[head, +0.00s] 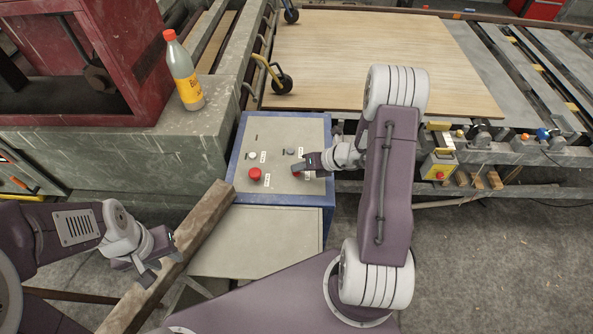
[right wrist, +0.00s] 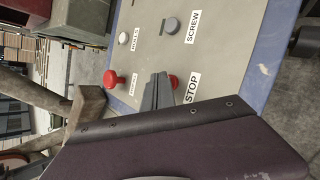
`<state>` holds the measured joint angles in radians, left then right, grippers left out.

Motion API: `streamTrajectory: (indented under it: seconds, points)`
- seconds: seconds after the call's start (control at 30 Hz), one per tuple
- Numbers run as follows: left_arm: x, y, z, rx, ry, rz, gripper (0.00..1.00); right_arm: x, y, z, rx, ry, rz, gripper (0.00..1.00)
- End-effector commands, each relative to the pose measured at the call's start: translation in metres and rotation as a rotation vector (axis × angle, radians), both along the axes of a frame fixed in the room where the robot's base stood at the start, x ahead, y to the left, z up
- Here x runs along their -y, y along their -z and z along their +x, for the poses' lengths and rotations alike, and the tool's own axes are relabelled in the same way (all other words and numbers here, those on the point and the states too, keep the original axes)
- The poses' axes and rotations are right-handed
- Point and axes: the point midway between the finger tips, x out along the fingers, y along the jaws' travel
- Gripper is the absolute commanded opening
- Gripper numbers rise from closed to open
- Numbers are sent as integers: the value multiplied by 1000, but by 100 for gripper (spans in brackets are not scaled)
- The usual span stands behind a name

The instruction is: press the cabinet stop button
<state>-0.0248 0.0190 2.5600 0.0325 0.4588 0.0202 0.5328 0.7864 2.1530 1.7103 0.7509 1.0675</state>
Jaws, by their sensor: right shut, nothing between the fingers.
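The cabinet (head: 275,140) has a grey sloped panel with a blue frame. The red stop button (right wrist: 173,80), beside the STOP label (right wrist: 190,89), is partly hidden behind my right fingertips in the right wrist view. In the head view my right gripper (head: 299,169) covers most of it. My right gripper (right wrist: 158,82) is shut and empty, its tips at or very near this button; contact cannot be told.
A second red button (head: 255,174), a white button (head: 252,155) and a grey button (head: 290,151) share the panel. A bottle (head: 184,72) stands on the ledge behind left. A wooden beam (head: 196,225) slants before the cabinet. A veneer sheet (head: 380,50) lies behind.

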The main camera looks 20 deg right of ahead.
Motion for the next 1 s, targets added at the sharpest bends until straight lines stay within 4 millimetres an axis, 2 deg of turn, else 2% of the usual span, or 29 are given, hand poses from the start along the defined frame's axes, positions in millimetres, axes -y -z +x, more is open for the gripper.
streamTrajectory:
  seconds: [0.13, 0.53, 1.0]
  points:
    - [0, -10, 0, 0, 0, 0, 36, 0, -12, 0, 0, 0, 0, 0]
    - [0, -13, 0, 0, 0, 0, 36, 0, -15, 0, 1, 0, 0, 0]
    - [0, -53, 0, 0, 0, 0, 36, 0, -62, 0, 1, 1, 0, 0]
